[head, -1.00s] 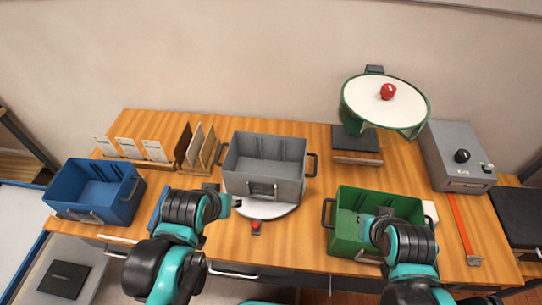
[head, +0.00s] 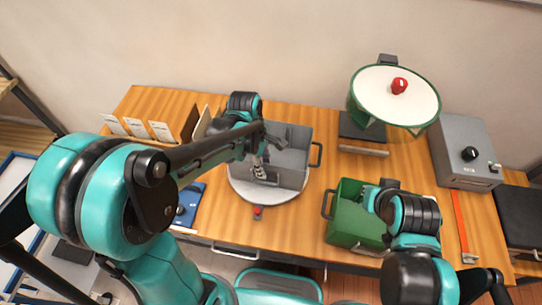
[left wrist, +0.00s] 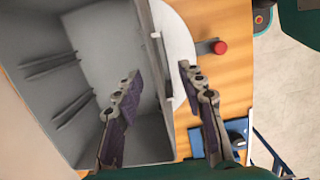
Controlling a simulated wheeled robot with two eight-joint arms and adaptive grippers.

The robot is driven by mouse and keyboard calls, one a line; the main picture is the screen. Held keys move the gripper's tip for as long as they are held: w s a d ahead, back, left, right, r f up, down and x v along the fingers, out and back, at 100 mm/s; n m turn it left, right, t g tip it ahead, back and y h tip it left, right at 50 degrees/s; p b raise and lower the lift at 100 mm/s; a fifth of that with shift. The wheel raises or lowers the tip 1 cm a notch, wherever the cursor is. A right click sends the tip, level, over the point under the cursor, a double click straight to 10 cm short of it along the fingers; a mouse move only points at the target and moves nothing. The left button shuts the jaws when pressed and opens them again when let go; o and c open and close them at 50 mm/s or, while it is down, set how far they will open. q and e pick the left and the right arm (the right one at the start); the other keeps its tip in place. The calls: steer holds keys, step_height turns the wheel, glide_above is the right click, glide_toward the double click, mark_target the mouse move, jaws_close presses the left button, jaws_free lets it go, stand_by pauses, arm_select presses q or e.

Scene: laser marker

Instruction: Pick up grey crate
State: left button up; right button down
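The grey crate (head: 290,160) stands open and empty on a white round plate (head: 290,196) in the head view, partly hidden by my left arm. My left gripper (head: 260,168) is at its front wall. In the left wrist view, my left gripper (left wrist: 158,78) is open, with one finger over the crate's (left wrist: 95,75) inside and the other over its outside. The front wall and its handle lie between the fingertips; contact cannot be told. My right gripper (head: 379,190) is over the green crate (head: 347,215); its fingers are hard to make out.
A green-rimmed round device (head: 392,95) with a red knob stands behind right. A grey control box (head: 466,150) is at the right. A red button (head: 257,212) sits before the plate. A blue flat item (head: 187,205) lies left of it. Dividers (head: 200,122) stand behind left.

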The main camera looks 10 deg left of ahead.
mark_target(267, 178)
arm_select(q)
steer(key=f, duration=0.2)
steer(key=f+b, duration=0.1)
steer(key=f, duration=0.2)
steer(key=d+f+b, duration=0.1)
steer(key=f, duration=0.1)
steer(key=shift+s+f, duration=0.15)
steer(key=shift+f, duration=0.2)
jaws_close()
